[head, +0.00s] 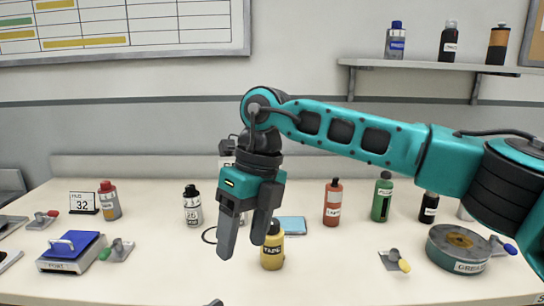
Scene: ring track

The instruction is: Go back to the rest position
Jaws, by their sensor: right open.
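My right arm comes in from the right, and its teal and grey gripper (243,235) hangs above the table near the middle of the head view. Its two dark fingers point down and stand apart, with nothing held between them. A yellow bottle labelled TAPE (272,248) stands just right of the fingers and is partly covered by them. My left gripper cannot be made out; only a small dark tip shows at the bottom edge.
The pale table (330,265) holds a red bottle (333,203), a green bottle (382,197), a grease tin (458,250), a blue-topped box (72,250) and a white bottle (193,206). A wall shelf (440,66) carries several bottles. The front middle right is clear.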

